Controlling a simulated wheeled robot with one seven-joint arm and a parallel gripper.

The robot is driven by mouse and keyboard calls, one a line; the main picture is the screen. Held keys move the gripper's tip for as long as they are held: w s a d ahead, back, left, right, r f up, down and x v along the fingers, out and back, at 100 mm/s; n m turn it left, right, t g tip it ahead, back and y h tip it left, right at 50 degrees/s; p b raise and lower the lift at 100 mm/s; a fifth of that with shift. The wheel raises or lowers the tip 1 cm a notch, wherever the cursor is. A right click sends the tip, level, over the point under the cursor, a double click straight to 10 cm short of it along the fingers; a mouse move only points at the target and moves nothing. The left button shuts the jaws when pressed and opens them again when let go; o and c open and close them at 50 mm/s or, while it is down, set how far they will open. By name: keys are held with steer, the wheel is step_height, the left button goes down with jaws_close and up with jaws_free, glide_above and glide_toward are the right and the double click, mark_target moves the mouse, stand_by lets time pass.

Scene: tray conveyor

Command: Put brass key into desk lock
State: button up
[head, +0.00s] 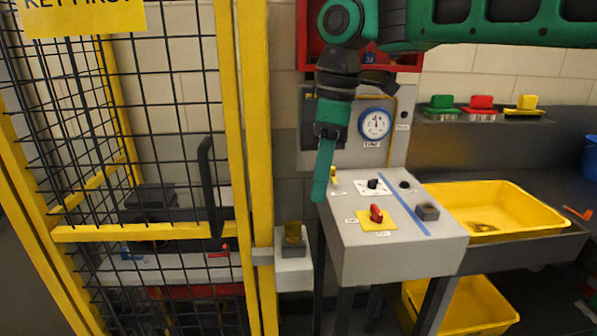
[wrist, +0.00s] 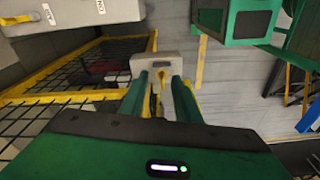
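My gripper (head: 319,192) points down beside the left edge of the grey control desk (head: 365,250). In the wrist view its two green fingers (wrist: 163,97) stand apart with a gap between them. A small brass-coloured piece, seemingly the brass key (wrist: 160,76), shows in that gap, at a grey box (wrist: 142,64) beyond the fingertips. In the head view the grey box (head: 293,273) is on the yellow gate post, lower than the gripper, with a brass-coloured piece (head: 294,236) on top. A small yellow piece (head: 333,176) is at the desk's back left corner. I cannot tell which fitting is the desk lock.
The yellow-framed mesh gate (head: 150,233) is on the left. The desk top carries a red switch (head: 376,213), a dark block (head: 428,211) and black knobs. A yellow bin (head: 520,203) is at the right. A gauge (head: 375,124) hangs on the wall behind.

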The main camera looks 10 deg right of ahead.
mark_target(293, 221)
steer(key=a+n, duration=0.1)
steer(key=a, duration=0.1)
steer(key=a+r+n, duration=0.1)
steer(key=a, duration=0.1)
steer(key=shift+r+n, duration=0.1)
steer(key=shift+n, duration=0.2)
steer(key=f, duration=0.7)
steer(key=a+f, duration=0.1)
steer(key=f, duration=0.2)
steer(key=shift+f, duration=0.2)
jaws_close()
steer(key=shift+r, duration=1.85)
